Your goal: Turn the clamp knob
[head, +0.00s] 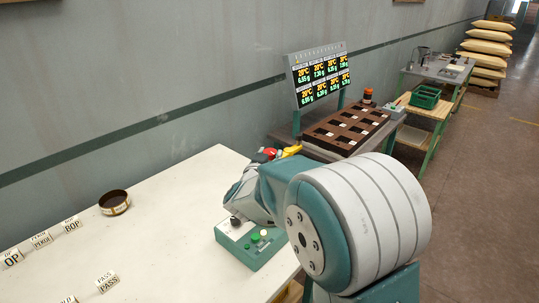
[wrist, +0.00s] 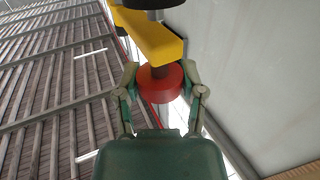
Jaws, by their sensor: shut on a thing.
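The clamp knob is red and round. In the wrist view the knob (wrist: 159,84) sits between the two fingers of my gripper (wrist: 159,76), which is shut on it. A short brown stem joins the knob to a yellow clamp arm (wrist: 150,35). In the head view the red knob (head: 270,152) shows small beside the yellow clamp arm (head: 291,151), just past the end of my arm. My arm hides most of the clamp and my fingers there.
A green control box (head: 250,244) with buttons stands on the white table (head: 165,225). A lit display panel (head: 320,76) stands behind a brown slotted tray (head: 345,130).

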